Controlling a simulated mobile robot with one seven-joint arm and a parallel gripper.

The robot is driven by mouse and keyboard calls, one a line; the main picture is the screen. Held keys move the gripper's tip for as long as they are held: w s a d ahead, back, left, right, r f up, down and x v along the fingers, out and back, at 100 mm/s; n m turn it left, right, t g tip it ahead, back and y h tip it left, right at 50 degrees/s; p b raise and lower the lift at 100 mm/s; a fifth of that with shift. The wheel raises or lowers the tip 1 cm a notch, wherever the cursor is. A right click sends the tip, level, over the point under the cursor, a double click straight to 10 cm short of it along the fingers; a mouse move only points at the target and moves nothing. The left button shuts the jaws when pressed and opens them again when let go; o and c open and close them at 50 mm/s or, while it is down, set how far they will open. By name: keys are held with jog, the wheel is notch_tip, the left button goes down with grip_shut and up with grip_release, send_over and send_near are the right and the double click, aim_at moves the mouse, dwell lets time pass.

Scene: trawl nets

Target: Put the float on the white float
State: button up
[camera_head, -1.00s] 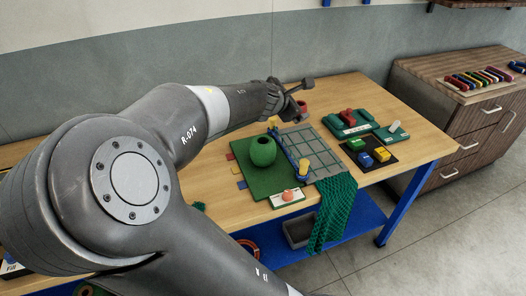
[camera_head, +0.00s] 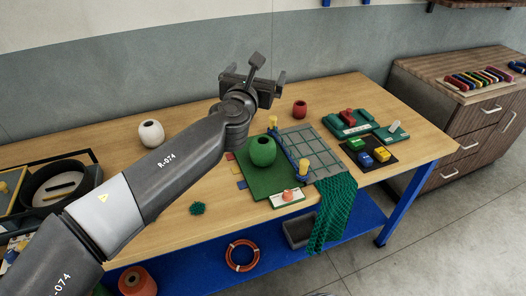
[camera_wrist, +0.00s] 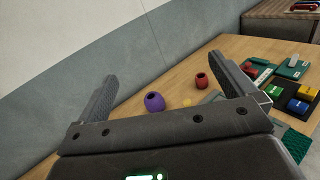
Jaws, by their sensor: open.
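The white float (camera_head: 151,133) stands on the left part of the table, with a dark hole in its top. A green float (camera_head: 262,150) stands on a green mat (camera_head: 262,183). A red float (camera_head: 300,107) stands near the back edge and also shows in the wrist view (camera_wrist: 202,80). A purple float (camera_wrist: 154,101) shows in the wrist view left of the red one; I cannot make it out in the head view. My gripper (camera_head: 252,80) is raised above the back of the table. Its fingers (camera_wrist: 167,75) are wide apart with nothing between them.
A grey grid panel (camera_head: 310,148) with yellow-topped posts lies beside the green mat, and green netting (camera_head: 334,210) hangs over the front edge. Green and black trays (camera_head: 368,156) sit at right. A black round bin (camera_head: 60,184) is at far left. Table around the white float is clear.

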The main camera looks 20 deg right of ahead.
aim_at(261, 158)
notch_tip(261, 158, down, 30)
jog(key=shift+w+d+f, duration=0.1)
jog(key=shift+d+f, duration=0.05)
jog(key=shift+x, duration=3.6)
jog(key=c, duration=1.1)
